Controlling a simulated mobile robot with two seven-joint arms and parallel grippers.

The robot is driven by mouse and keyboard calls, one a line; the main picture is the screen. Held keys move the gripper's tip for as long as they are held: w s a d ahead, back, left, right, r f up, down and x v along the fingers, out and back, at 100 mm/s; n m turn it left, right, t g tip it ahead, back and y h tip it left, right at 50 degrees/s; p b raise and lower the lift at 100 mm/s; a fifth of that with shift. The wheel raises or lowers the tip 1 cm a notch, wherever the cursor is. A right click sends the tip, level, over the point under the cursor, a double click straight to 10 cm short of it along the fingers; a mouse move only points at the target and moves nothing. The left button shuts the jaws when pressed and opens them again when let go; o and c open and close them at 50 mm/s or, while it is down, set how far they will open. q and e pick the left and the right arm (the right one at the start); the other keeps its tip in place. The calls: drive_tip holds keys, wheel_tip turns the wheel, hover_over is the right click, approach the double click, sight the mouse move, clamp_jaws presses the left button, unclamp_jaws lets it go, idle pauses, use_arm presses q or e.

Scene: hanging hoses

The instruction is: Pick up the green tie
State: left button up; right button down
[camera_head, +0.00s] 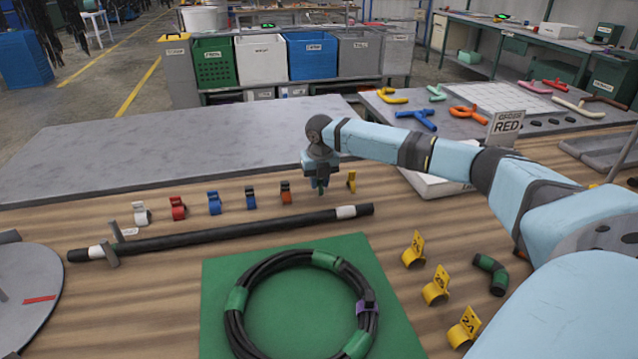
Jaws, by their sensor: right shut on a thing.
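My right gripper (320,181) reaches in from the right and points down at the right end of a row of small ties on the wooden table. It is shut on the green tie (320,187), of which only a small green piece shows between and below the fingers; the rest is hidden. I cannot tell whether the tie touches the table. An orange tie (286,193) stands just left of the gripper, and a yellow tagged piece (351,181) stands just right. My left gripper is not in view.
White (141,214), red (178,208) and blue (214,203) ties continue the row leftward. A black rod (230,232) lies in front. A hose coil (236,300) rests on a green mat (392,325). Yellow numbered clips (435,288) stand at the right.

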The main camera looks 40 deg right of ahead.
wheel_tip(320, 180, up, 19)
drive_tip(key=p, duration=0.3)
drive_tip(key=c, duration=1.8)
unclamp_jaws()
clamp_jaws()
